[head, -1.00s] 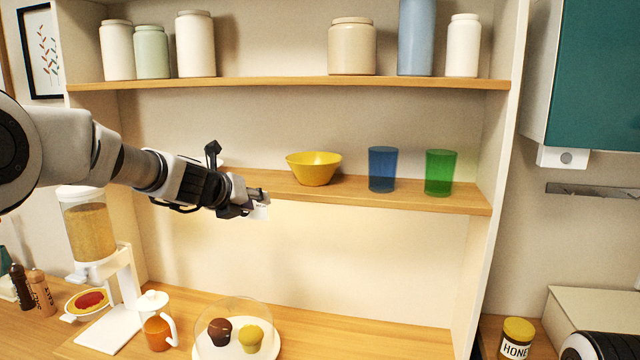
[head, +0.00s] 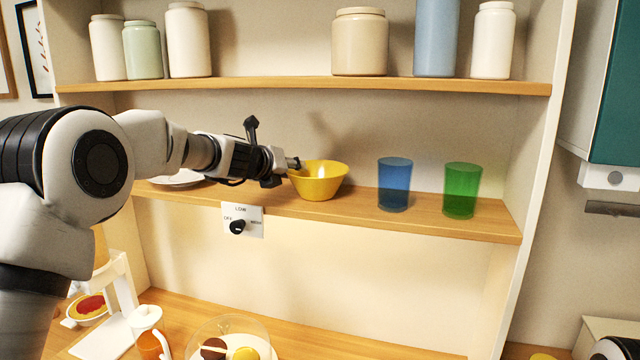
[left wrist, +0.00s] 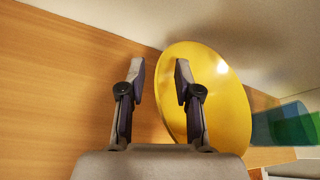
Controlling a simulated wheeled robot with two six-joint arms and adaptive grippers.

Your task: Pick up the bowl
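The yellow bowl (head: 322,184) stands upright on the middle wooden shelf. My left gripper (head: 294,165) is at the bowl's left rim in the head view. In the left wrist view, my left gripper's two fingers (left wrist: 160,75) are apart, with a gap between them. The near side of the bowl (left wrist: 222,95) shows past the right finger, which overlaps it; the left finger is over bare shelf. I cannot tell whether a finger touches the rim.
A blue cup (head: 394,184) and a green cup (head: 462,190) stand right of the bowl. A white plate (head: 176,180) lies behind my left arm. The upper shelf (head: 300,84) with jars is above. A knob panel (head: 254,216) is below the shelf.

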